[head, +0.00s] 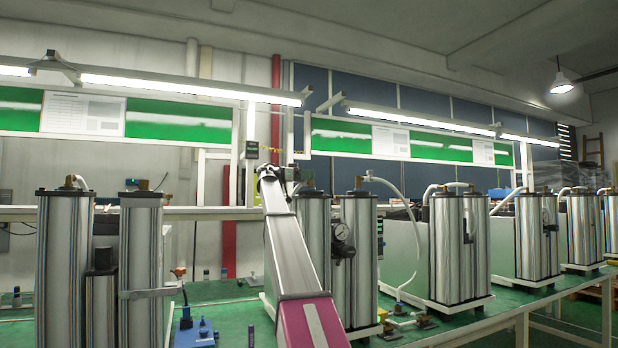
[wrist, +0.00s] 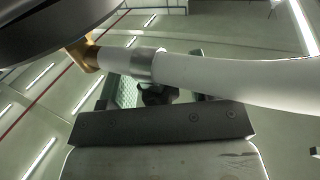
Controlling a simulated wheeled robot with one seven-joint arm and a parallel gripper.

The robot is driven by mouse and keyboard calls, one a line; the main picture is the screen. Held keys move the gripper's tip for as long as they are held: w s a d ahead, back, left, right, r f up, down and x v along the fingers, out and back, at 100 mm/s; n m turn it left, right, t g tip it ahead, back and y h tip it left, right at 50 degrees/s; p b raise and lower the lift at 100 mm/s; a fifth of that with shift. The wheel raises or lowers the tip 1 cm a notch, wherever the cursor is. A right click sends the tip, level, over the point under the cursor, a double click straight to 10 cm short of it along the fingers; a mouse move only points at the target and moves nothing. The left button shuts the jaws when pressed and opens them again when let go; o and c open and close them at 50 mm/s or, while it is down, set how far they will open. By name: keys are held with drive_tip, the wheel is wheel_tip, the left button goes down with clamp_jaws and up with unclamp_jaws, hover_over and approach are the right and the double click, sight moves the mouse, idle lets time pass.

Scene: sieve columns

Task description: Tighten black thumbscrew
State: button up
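My gripper (head: 287,173) is at the upper end of my raised arm, by the tops of the silver columns (head: 313,245) in the middle of the head view. It is small and partly merged with the fittings there. In the wrist view a small black knob-like part (wrist: 156,95) shows below a white hose (wrist: 230,80); I cannot tell whether it is the black thumbscrew. The hose carries a metal clamp (wrist: 146,65) and ends at a brass fitting (wrist: 82,53). It covers part of what lies behind. I cannot make out my fingertips or whether they hold anything.
A dark rounded body (wrist: 55,25) fills the wrist view's upper left. A dark bar with screws (wrist: 160,122) crosses its bottom. More columns (head: 460,247) stand along the green bench (head: 225,290). A pressure gauge (head: 341,231) sits right of my arm. A blue part (head: 195,332) lies in front.

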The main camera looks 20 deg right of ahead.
drive_tip(key=v, duration=1.1)
drive_tip(key=shift+s+f, duration=0.1)
drive_tip(key=shift+s, duration=0.05)
